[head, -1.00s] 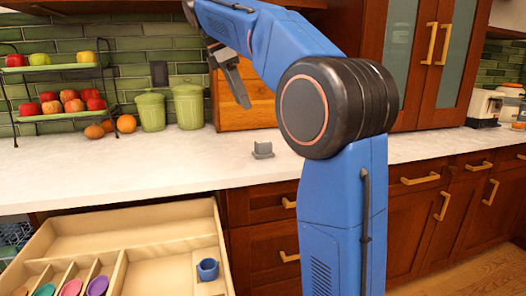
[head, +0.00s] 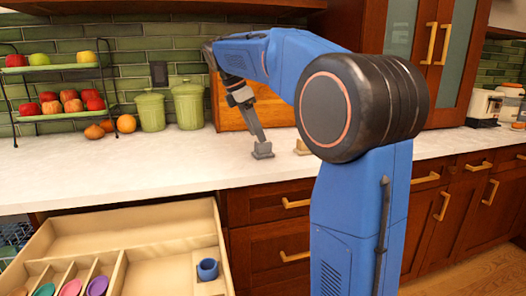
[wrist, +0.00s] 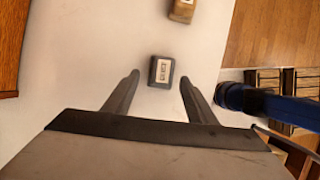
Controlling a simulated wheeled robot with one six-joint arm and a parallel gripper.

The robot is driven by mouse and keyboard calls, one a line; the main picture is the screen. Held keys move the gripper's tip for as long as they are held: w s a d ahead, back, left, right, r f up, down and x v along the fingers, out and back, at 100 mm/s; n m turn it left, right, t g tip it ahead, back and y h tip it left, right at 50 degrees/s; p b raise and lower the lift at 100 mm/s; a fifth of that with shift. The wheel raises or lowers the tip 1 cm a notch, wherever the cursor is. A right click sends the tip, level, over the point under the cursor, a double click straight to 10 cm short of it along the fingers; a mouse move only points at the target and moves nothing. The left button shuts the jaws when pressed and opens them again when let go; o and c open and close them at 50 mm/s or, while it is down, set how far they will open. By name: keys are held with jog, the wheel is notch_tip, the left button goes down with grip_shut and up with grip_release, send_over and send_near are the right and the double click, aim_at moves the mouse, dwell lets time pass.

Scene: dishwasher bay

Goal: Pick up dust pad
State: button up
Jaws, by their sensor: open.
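A small grey block (head: 262,154), which looks like the dust pad, lies on the white countertop near its front edge. In the wrist view it is a dark grey block (wrist: 153,80) with a pale printed label, between the fingertips. My gripper (head: 259,140) points down at it from above. In the wrist view my gripper (wrist: 160,79) is open, with one finger on each side of the block and a gap on both sides. I cannot tell how far the fingertips are above the counter.
A tan block (head: 302,147) sits right of the grey one, also in the wrist view (wrist: 183,10). Green canisters (head: 188,105) and a fruit rack (head: 60,98) stand at the back left.

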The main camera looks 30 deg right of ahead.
aim_at(263, 149)
jog(key=x, duration=0.4)
jog(key=shift+s+d+r, duration=0.15)
jog(key=shift+s+d, duration=0.05)
jog(key=shift+s, duration=0.15)
jog(key=shift+d+f, duration=0.25)
jog(key=shift+f, duration=0.4)
jog(key=c, duration=0.9)
